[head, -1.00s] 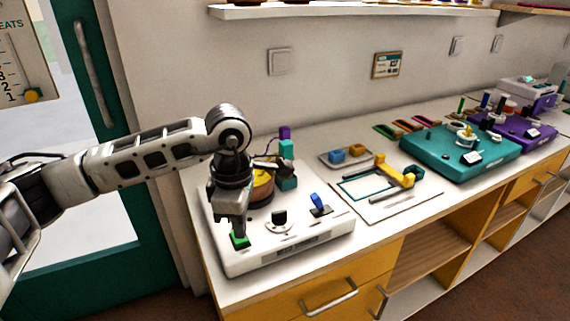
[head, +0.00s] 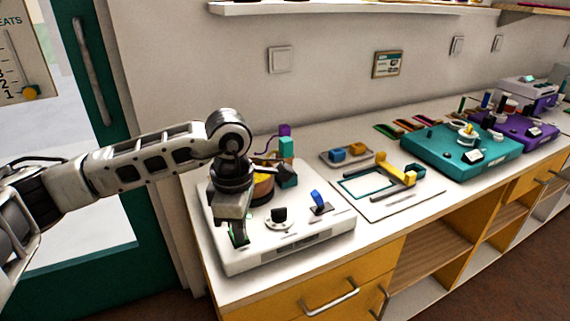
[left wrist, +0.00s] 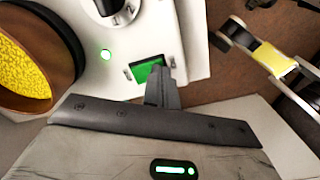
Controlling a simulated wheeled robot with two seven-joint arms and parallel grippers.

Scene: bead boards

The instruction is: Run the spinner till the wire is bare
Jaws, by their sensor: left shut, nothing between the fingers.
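The white spinner board (head: 250,262) stands at the near left end of the counter. Its brown bowl (head: 263,188) is partly behind my left gripper; the left wrist view shows yellow beads (left wrist: 22,72) in it. A thin wire (head: 267,146) shows near the bowl, but I cannot tell whether beads are on it. A dark knob (head: 279,214) and a blue lever (head: 318,198) are on top. My left gripper (head: 239,236) is shut and empty, fingertips down at the green rocker switch (left wrist: 148,71); contact is unclear. My right gripper is out of view.
A teal post (head: 287,150) and a purple block (head: 284,130) stand behind the bowl.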

